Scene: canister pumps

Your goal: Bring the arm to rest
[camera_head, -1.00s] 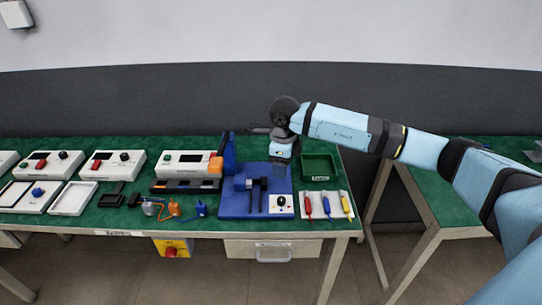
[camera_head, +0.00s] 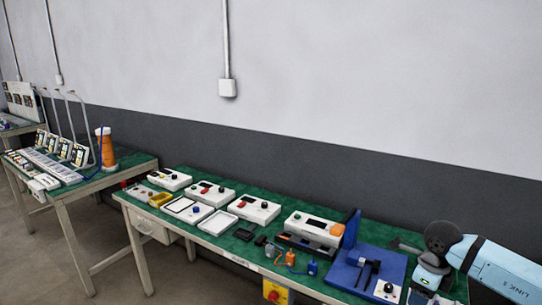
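My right arm (camera_head: 497,266) comes in from the lower right, light blue with a dark round wrist joint. My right gripper (camera_head: 428,279) points down over the right end of the green-topped bench, just right of the blue fixture (camera_head: 347,273). Its fingers are too small and partly hidden to tell whether they are open or shut, and I see nothing clearly held. My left arm and gripper are not in view.
The bench carries a white device with an orange end (camera_head: 313,229), several white units and trays (camera_head: 255,209), and small coloured connectors (camera_head: 290,258). A second bench (camera_head: 110,166) with an orange canister (camera_head: 106,147) stands at left. A gap of floor lies between them.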

